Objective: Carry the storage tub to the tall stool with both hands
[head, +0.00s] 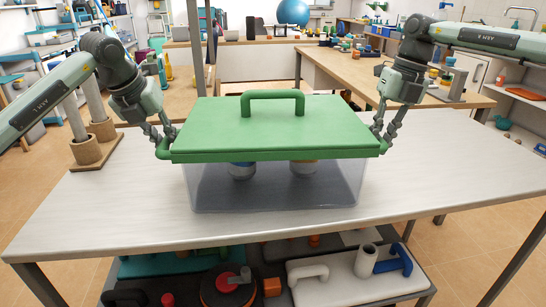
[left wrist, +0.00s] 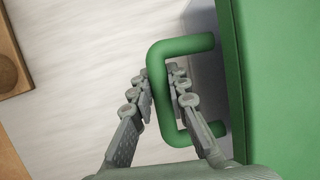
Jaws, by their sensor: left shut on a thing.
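The storage tub (head: 275,190) is a clear bin with a green lid (head: 270,123) and an arched top handle. It appears to rest upright on the pale table, with blue-and-white and orange-topped items dimly visible inside. My left gripper (head: 166,143) is at the tub's left end. In the left wrist view, my left gripper (left wrist: 168,95) is shut on the green side handle (left wrist: 159,80), one finger on each side of its bar. My right gripper (head: 380,137) is at the right end handle, which is mostly hidden by its fingers. I cannot make out the tall stool.
A lower shelf holds several items, including a white case (head: 340,285). A wooden workbench (head: 350,70) stands behind.

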